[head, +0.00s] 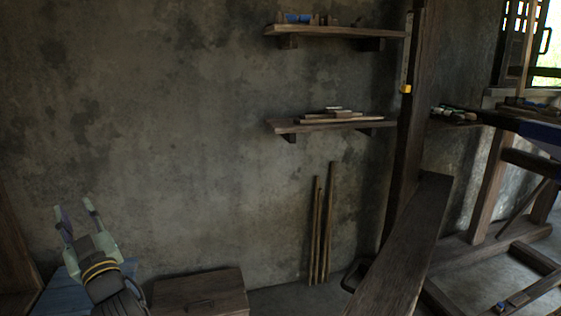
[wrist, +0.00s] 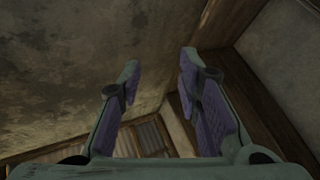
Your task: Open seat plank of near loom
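A long dark wooden plank (head: 408,245), which looks like the loom's seat plank, runs from the lower middle right up toward a tall post. Its near end is cut off by the bottom edge, so I cannot tell whether it lies flat or is tilted. The loom frame (head: 487,190) stands at the right. My gripper (head: 76,210) is at the lower left, far from the plank, with its fingers pointing up. In the wrist view my gripper (wrist: 159,65) is open, with nothing between its fingers. The plank is not recognisable there.
A wooden chest (head: 200,292) stands right of my gripper. A blue surface (head: 62,292) lies beside it. Thin sticks (head: 322,225) lean on the wall. Two shelves, the upper (head: 335,32) and lower (head: 330,126), hold small items. Some floor shows between chest and plank.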

